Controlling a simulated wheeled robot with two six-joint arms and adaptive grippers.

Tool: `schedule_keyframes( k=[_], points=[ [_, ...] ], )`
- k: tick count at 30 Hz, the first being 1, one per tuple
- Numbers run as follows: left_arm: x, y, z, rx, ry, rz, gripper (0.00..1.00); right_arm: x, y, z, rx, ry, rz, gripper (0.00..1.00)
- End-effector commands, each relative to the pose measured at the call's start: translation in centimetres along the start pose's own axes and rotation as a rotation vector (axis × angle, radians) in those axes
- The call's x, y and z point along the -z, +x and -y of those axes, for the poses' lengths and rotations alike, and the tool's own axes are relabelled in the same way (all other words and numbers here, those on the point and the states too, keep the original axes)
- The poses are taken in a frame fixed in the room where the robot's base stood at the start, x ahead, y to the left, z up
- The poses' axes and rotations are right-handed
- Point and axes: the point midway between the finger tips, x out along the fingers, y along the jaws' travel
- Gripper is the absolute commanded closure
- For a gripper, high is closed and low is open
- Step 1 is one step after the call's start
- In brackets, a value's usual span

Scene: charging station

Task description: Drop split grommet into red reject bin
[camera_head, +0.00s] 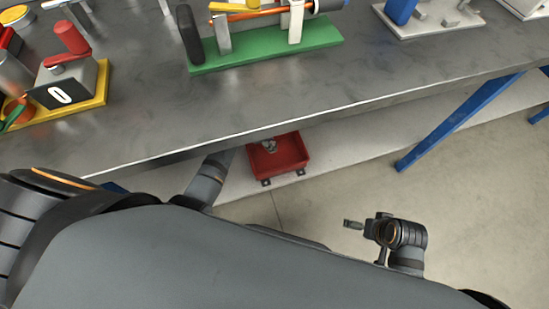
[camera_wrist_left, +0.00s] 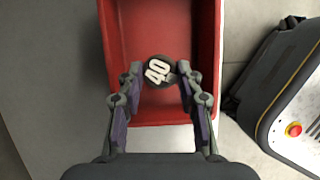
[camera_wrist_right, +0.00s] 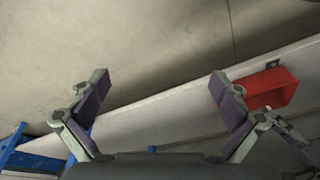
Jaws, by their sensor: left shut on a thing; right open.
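The split grommet (camera_wrist_left: 158,71) is a dark round piece with a white "40" on it. My left gripper (camera_wrist_left: 160,76) is shut on it, with a fingertip on each side. The red reject bin (camera_head: 281,167) sits low, below the front edge of the bench; its red wall shows in the left wrist view (camera_wrist_left: 112,45). The left gripper and grommet are over the bin's opening; their height above its floor is hard to tell. In the right wrist view the bin (camera_wrist_right: 268,87) shows its side. My right gripper (camera_wrist_right: 160,82) is open and empty, away from the bin.
The grey bench (camera_head: 300,95) overhangs just behind the bin. It carries a green fixture (camera_head: 265,45) and a yellow-based device (camera_head: 85,85). A blue leg (camera_head: 455,120) slants down at the right. The floor (camera_head: 320,205) in front of the bin is clear.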

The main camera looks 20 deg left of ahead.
Motion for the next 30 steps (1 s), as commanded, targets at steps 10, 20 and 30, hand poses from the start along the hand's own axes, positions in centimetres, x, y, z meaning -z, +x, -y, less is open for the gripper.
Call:
schedule_keyframes(
  k=[10,20,30],
  points=[
    [0.9,2.1,-0.1,-0.002,0.000,0.001,0.86,0.1,3.8,1.0,0.047,0.015,-0.172,0.00],
    [0.8,2.0,0.0,-0.001,0.000,0.000,0.63,0.2,3.8,1.1,0.050,0.017,-0.186,0.00],
    [0.8,2.1,0.0,-0.001,0.000,0.000,0.38,0.2,3.8,1.1,0.050,0.017,-0.184,0.00]
  ],
)
